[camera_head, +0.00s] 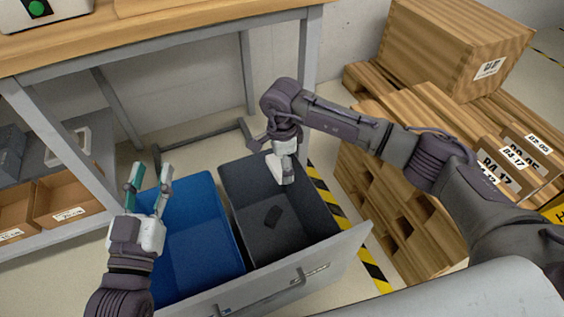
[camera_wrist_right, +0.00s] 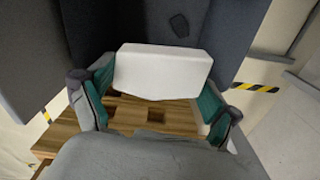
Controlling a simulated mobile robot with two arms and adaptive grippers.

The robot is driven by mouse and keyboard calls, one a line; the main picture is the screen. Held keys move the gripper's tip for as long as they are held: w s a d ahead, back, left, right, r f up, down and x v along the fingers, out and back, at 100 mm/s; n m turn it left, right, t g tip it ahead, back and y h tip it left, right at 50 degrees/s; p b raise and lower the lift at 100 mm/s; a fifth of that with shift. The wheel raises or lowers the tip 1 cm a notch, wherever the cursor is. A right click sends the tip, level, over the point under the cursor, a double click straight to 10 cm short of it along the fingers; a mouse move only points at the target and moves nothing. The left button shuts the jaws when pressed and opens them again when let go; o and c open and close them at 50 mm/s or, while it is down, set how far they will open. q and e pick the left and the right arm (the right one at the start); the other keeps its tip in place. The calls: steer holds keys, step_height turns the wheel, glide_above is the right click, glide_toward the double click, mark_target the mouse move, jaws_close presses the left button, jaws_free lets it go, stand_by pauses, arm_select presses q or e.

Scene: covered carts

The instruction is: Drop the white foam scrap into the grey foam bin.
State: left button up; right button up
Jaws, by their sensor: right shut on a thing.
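The white foam scrap (camera_wrist_right: 162,72) is a pale block held crosswise between the teal fingers of my right gripper (camera_wrist_right: 158,88) in the right wrist view. In the head view my right gripper (camera_head: 284,158) points down over the far part of the grey foam bin (camera_head: 318,222), with the scrap (camera_head: 288,177) at its tip. How far the scrap is above the bin floor is hard to tell. A small dark piece (camera_head: 273,215) lies in the bin, also seen in the wrist view (camera_wrist_right: 179,25). My left gripper (camera_head: 152,182) is open and empty by the blue bin.
The blue bin (camera_head: 195,235) stands left of the grey bin, behind a light grey front panel (camera_head: 300,277) with a handle. A wooden-topped workbench (camera_head: 170,40) is behind. Stacked pallets and boxes (camera_head: 440,115) stand at right, beyond yellow-black floor tape (camera_head: 328,196).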

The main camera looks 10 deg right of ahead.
steer(key=o, duration=0.5)
step_height(320, 180, up, 12)
stand_by(0.5)
stand_by(0.3)
